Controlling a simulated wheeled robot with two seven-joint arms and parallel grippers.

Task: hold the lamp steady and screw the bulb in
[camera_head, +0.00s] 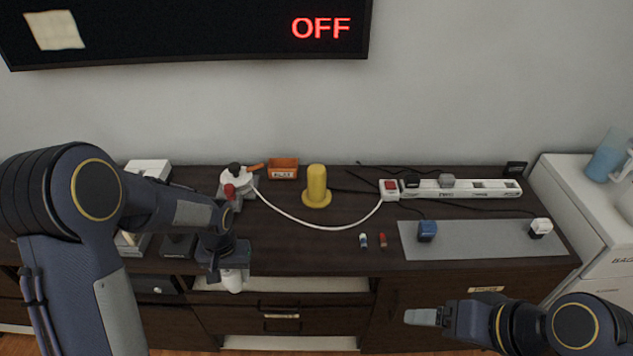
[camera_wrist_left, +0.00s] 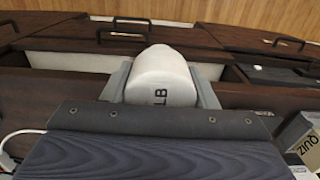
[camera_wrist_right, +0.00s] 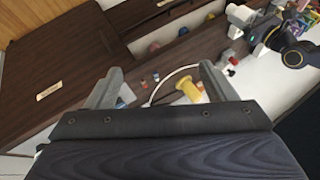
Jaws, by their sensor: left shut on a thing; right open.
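My left gripper (camera_head: 228,268) is shut on a white rounded bulb (camera_wrist_left: 160,78), with part of its lettering showing in the left wrist view. The bulb (camera_head: 232,283) hangs below the gripper at the cabinet's front edge. A white body with a red part and a black top (camera_head: 233,182), seemingly the lamp, stands behind the left gripper, apart from the bulb; my left arm partly hides its surroundings. A white cord (camera_head: 312,224) runs from it to the power strip. My right gripper (camera_head: 425,317) is open and empty, in front of the cabinet, away from the lamp.
A yellow post (camera_head: 316,188) and an orange bin (camera_head: 283,168) stand near the back. A power strip (camera_head: 470,187) lies at the right, behind a grey mat (camera_head: 475,245) with a blue block (camera_head: 427,231). The cabinet top's middle is mostly clear.

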